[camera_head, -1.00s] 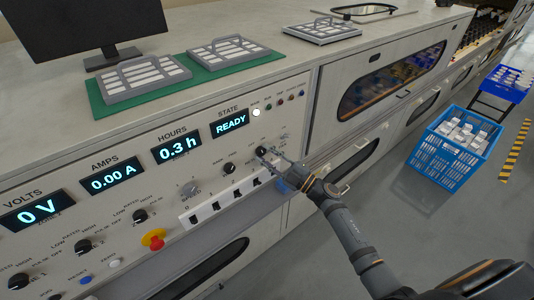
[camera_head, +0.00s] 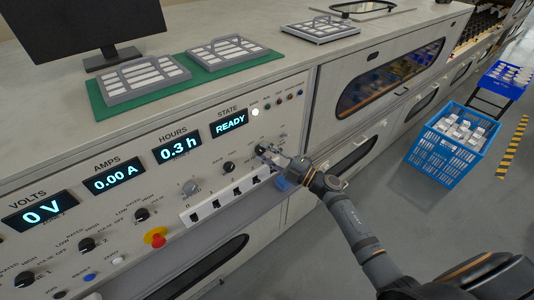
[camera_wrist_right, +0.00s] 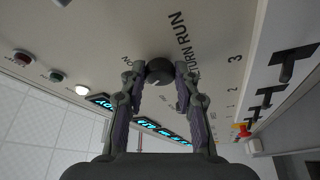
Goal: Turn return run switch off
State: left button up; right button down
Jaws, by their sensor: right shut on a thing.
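The return run switch (camera_wrist_right: 159,68) is a round black knob, with RETURN RUN printed beside it in the right wrist view. ON is printed to its left and OFF to its right. A small pale mark shows on the knob's lower edge. My right gripper (camera_wrist_right: 158,77) is shut on this knob, one finger on each side. In the head view my right gripper (camera_head: 267,153) reaches the panel below the STATE display and partly hides the knob. My left gripper is not in view.
The displays read 0 V, 0.00 A, 0.3 h and READY (camera_head: 229,123). A lit white lamp (camera_head: 254,112) sits above the switch. A row of black switches (camera_head: 215,205) and a red button (camera_head: 155,237) are lower left. A blue crate (camera_head: 445,145) stands on the floor at right.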

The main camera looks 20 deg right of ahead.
jog(key=c, duration=1)
grip_release()
jog(key=shift+s+d+f, duration=0.15)
jog(key=shift+s+d, duration=0.1)
jog(key=shift+s, duration=0.05)
jog(key=v, duration=1.1)
jog(key=shift+s, duration=0.15)
